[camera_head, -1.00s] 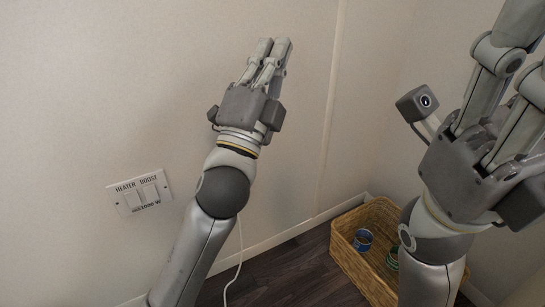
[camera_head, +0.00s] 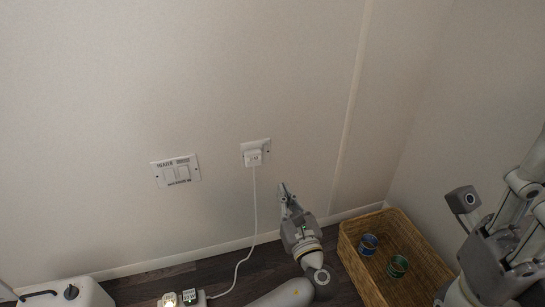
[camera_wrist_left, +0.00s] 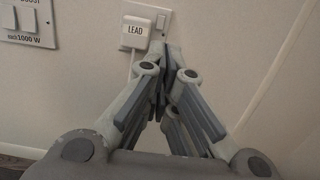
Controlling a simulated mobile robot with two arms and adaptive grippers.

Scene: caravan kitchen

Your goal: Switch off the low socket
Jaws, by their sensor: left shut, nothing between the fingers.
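The low socket (camera_head: 266,145) is a white plate on the wall, with a white plug (camera_head: 254,158) in it and a white cord hanging down. My left gripper (camera_head: 283,188) is shut and empty, below and to the right of the socket in the picture, apart from the plug. In the left wrist view its fingertips (camera_wrist_left: 162,70) point up towards the socket. My right gripper (camera_head: 530,185) is at the right edge, fingertips cut off.
A HEATER BOOST switch plate (camera_head: 177,183) is left of the socket. On the floor are a wicker basket (camera_head: 432,268) with a blue tin (camera_head: 368,243) and a green tin (camera_head: 397,266), a white container (camera_head: 70,292), and a power strip (camera_head: 190,297) with a glowing switch.

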